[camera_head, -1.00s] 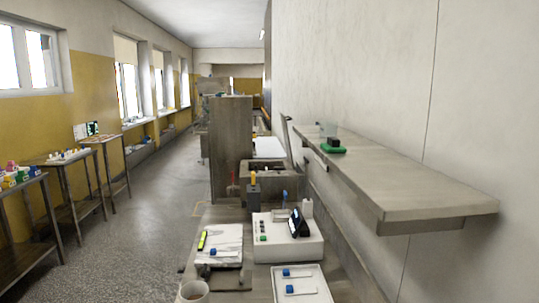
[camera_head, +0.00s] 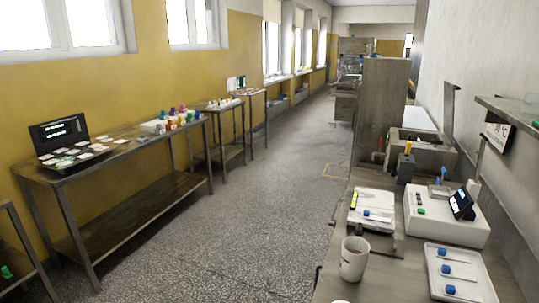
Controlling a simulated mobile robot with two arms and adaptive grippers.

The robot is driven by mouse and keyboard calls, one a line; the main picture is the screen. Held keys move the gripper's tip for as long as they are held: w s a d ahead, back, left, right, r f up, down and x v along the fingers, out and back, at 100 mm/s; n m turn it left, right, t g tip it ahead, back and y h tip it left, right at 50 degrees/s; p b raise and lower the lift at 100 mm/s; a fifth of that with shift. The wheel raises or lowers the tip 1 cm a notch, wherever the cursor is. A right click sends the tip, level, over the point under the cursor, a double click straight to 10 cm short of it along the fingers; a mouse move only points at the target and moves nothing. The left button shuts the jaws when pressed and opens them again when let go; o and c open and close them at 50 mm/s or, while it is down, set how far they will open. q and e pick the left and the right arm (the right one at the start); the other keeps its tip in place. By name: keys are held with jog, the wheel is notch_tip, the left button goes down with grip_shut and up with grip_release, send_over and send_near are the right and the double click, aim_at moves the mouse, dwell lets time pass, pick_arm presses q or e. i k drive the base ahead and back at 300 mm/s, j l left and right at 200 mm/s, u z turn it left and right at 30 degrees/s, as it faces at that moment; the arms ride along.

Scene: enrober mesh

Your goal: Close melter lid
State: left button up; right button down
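No melter is plainly identifiable. An open-topped grey-brown box (camera_head: 422,153) stands along the right-hand bench, behind the white device. A thin upright panel (camera_head: 449,112) rises beside its right rear side. It may be a raised lid, but I cannot tell if it is joined to the box. Neither of my grippers is in the head view.
The right bench holds a white device (camera_head: 447,218) with a small dark screen, a white mug (camera_head: 354,258) and a tray (camera_head: 462,275) with blue-capped items. A long table (camera_head: 130,155) stands along the yellow wall. The speckled aisle floor (camera_head: 255,220) is clear.

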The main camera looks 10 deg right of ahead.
aim_at(450, 89)
jog(key=i+j+u, duration=0.1)
jog(key=i+j, duration=0.2)
jog(key=j, duration=0.2)
jog(key=i+j, duration=0.3)
jog(key=j, duration=0.2)
jog(key=i+j+u, duration=0.15)
jog(key=i+j, duration=0.2)
jog(key=j, duration=0.15)
jog(key=i+z, duration=0.4)
jog(key=i, duration=0.15)
jog(key=i+j+z, duration=0.4)
jog(key=i+l+z, duration=0.3)
jog(key=i, duration=0.8)
jog(key=i+j+z, duration=0.25)
jog(key=i, duration=0.8)
jog(key=l, duration=0.1)
